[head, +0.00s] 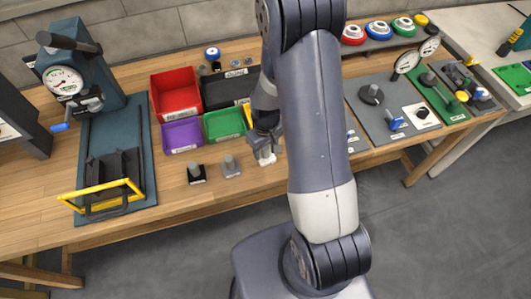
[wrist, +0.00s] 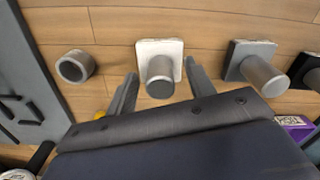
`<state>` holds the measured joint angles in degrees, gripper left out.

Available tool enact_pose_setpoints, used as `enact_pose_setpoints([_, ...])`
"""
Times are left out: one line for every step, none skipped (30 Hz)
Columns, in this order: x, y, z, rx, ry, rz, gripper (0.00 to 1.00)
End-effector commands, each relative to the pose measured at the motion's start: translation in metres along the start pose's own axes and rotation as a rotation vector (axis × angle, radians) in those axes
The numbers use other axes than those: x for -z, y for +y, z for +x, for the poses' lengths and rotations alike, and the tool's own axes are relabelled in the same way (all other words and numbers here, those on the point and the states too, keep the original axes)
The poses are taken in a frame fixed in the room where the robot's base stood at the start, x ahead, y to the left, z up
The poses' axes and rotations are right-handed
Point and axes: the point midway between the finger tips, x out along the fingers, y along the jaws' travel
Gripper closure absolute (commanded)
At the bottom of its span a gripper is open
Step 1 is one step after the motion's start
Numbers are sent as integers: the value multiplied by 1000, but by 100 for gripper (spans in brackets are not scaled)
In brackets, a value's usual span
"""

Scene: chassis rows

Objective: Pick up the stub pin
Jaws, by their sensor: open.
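A short grey cylindrical pin, apparently the stub pin (wrist: 160,82), stands in a square white block (wrist: 172,46) on the wooden bench. In the wrist view my gripper (wrist: 160,70) is open, with one finger on each side of the pin and visible gaps between. It does not look gripped. In the head view my gripper (head: 267,138) is low over the bench, and the white block (head: 266,158) shows just below it. The pin itself is mostly hidden there by the gripper.
Similar pins stand in a grey block (head: 231,170) and a black block (head: 196,177), close by on the left. Red (head: 178,92), purple (head: 181,134) and green bins stand behind. A hollow grey ring (wrist: 75,66) lies on the pin's other side.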

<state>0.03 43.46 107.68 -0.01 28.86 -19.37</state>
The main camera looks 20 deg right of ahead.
Motion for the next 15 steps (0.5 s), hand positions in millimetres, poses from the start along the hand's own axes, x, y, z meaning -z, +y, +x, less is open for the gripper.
enact_pose_setpoints([0,0,0,0,0,0,49])
enact_pose_setpoints([0,0,0,0,0,0,49])
enact_pose_setpoints([0,0,0,0,0,0,49])
enact_pose_setpoints([0,0,0,0,0,0,52])
enact_pose_setpoints([0,0,0,0,0,0,54])
enact_pose_setpoints([0,0,0,0,0,0,57])
enact_pose_setpoints([0,0,0,0,0,0,60])
enact_pose_setpoints([0,0,0,0,0,0,62])
enact_pose_setpoints([0,0,0,0,0,0,65])
enact_pose_setpoints([0,0,0,0,0,0,68])
enact_pose_setpoints([0,0,0,0,0,0,70])
enact_pose_setpoints([0,0,0,0,0,0,74])
enact_pose_setpoints([0,0,0,0,0,0,76])
enact_pose_setpoints([0,0,0,0,0,0,79])
enact_pose_setpoints([0,0,0,0,0,0,82])
